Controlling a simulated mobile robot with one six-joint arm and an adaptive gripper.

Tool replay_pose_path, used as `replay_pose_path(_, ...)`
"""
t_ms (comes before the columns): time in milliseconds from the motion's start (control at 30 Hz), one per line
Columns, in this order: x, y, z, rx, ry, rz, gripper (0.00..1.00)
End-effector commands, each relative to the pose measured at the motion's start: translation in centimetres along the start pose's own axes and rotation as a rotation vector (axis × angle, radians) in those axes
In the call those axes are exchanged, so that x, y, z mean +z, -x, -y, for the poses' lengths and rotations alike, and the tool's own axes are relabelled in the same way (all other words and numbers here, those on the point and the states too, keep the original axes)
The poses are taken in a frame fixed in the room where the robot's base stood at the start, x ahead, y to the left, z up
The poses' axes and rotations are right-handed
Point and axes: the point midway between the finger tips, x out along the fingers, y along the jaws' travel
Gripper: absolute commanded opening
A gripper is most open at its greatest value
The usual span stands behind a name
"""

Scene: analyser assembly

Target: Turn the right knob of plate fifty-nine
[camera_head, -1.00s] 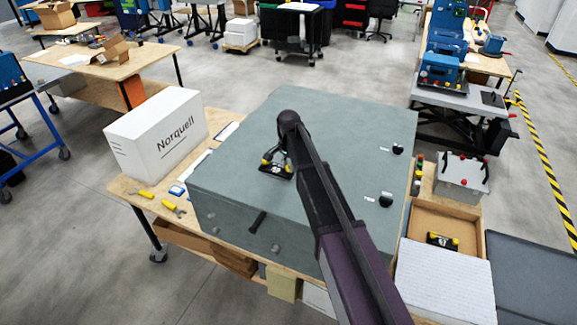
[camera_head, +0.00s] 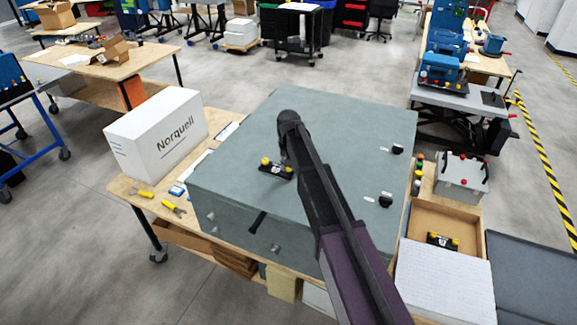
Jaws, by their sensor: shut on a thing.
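A small black plate with two yellow knobs (camera_head: 274,169) lies on the top of the large grey analyser box, left of my arm. Its left knob (camera_head: 265,161) is in plain view. Its right knob (camera_head: 288,169) shows just below my gripper. My gripper (camera_head: 285,155) points down at the right knob end of the plate and is shut on that knob. My wrist and arm hide most of the fingers, so the exact grip and the knob's angle are not clear. The plate's number is too small to read.
The grey box (camera_head: 240,200) has two black knobs, one (camera_head: 397,149) at the far right. A white Norquell carton (camera_head: 160,135) stands to its left. Another small plate (camera_head: 442,240) with yellow knobs lies in the open tray (camera_head: 465,215) at right.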

Motion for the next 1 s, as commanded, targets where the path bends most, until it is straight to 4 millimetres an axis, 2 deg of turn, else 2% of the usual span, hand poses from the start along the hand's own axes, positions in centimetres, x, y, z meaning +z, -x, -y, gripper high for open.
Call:
replay_pose_path(300,0.0,-0.02,0.05,-0.001,0.108,0.0,0.0)
replay_pose_path(700,0.01,-0.02,0.05,-0.001,0.117,0.0,0.0)
replay_pose_path(733,0.01,-0.02,0.05,-0.001,0.117,0.0,0.38)
replay_pose_path(833,0.01,-0.02,0.04,-0.001,0.116,0.0,0.68)
replay_pose_path(867,0.01,-0.02,0.04,-0.001,0.116,0.0,0.71)
replay_pose_path(1000,0.01,-0.01,0.03,0.0,0.116,0.0,0.71)
